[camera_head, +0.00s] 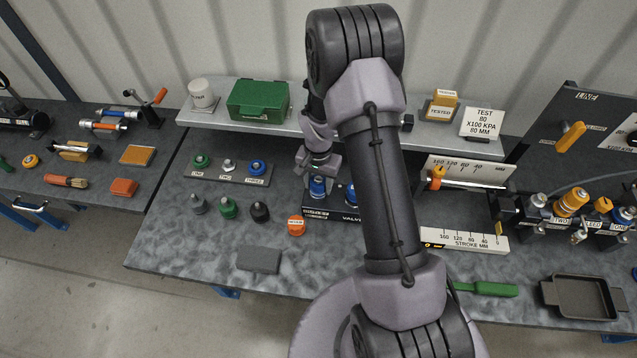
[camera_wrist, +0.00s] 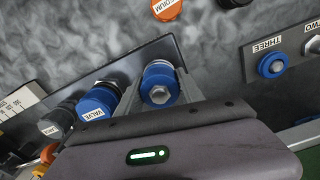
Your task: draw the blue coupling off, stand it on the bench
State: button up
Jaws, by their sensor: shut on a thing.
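A blue coupling with a bright metal hex end (camera_wrist: 160,85) stands between my gripper's fingers (camera_wrist: 158,92) in the wrist view. My gripper is shut on it, one finger on each side. The same coupling (camera_head: 318,187) shows in the head view at the left end of a dark labelled block (camera_head: 330,213), below my wrist. I cannot tell whether it is still seated on the block. A second blue coupling, marked VALVE (camera_wrist: 97,103), stands beside it on the block; in the head view my arm partly covers it (camera_head: 351,195).
A rack marked ONE, TWO, THREE (camera_head: 229,176) holds green, metal and blue pieces to the left. Several loose couplings, including an orange one (camera_head: 297,226), stand in front of it. A grey pad (camera_head: 259,259) lies on the bench (camera_head: 200,250); bare bench surrounds it.

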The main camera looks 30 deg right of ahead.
aim_at(318, 180)
jog(key=o, duration=0.7)
grip_shut()
jog(key=shift+r+p, duration=1.15)
jog(key=shift+r, duration=1)
jog(key=shift+r+p, duration=1.05)
jog(key=shift+r, duration=0.95)
